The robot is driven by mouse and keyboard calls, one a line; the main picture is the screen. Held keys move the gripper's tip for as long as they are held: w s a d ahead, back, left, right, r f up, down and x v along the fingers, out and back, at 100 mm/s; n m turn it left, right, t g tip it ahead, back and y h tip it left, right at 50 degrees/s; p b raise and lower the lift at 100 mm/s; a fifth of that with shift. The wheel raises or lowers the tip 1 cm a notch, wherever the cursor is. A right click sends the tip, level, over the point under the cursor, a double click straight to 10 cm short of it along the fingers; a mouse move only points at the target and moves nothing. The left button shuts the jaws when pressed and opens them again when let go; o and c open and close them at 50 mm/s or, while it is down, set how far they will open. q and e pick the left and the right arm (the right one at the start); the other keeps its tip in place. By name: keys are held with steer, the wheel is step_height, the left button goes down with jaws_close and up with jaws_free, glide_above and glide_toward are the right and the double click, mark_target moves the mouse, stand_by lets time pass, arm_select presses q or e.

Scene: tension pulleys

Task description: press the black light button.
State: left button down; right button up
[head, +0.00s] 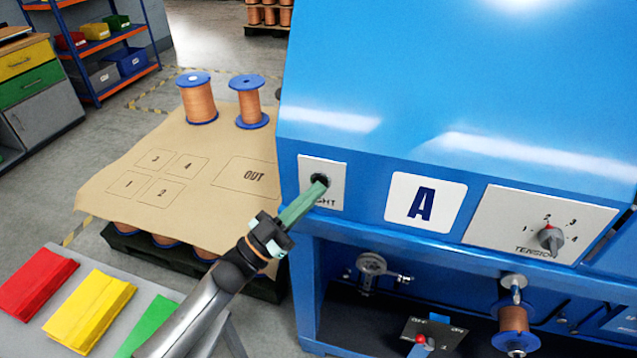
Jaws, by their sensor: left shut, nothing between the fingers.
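The black light button (319,180) sits on a white plate (336,187) on the front of the blue machine. The plate's lettering is partly hidden, with "GHT" showing. My left gripper (318,187) is shut and empty. Its green fingertips overlap the lower part of the button in the head view; I cannot tell whether they touch it. My right gripper is not in view.
The blue machine (430,90) fills the right side, with an "A" sign (425,203), a tension knob (550,237) and a red-tipped switch (420,340).

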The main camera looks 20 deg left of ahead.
arm_select(q)
steer(key=shift+s, duration=0.45)
steer(key=s+p, duration=0.3)
steer(key=s, duration=0.3)
steer(key=shift+a, duration=0.15)
stand_by(0.3)
